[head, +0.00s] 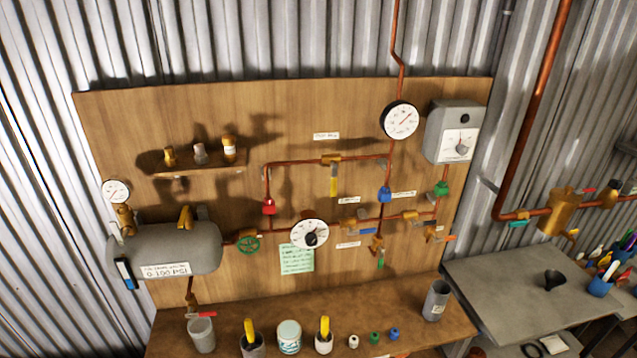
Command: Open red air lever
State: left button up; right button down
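Several red parts are in the head view, and I cannot tell which one is the air lever. A small red-orange handle (446,238) sits on a brass valve at the right of the board's copper pipes. A red block-like fitting (269,207) is on the left vertical pipe. A small red handle (589,190) shows on the pipe run at the far right. A reddish lever (202,315) sits under the grey tank (165,248), close to a grey cup. Neither of my grippers is in view.
The wooden board (120,160) carries gauges, a green handwheel (248,245), and blue and green fittings. The shelf (280,310) below holds cups, jars and small caps along its front. A grey table (515,290) stands at right with a black funnel (554,281) and blue tool cup (600,286).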

aim_at(190, 316)
jog(key=u, duration=1.25)
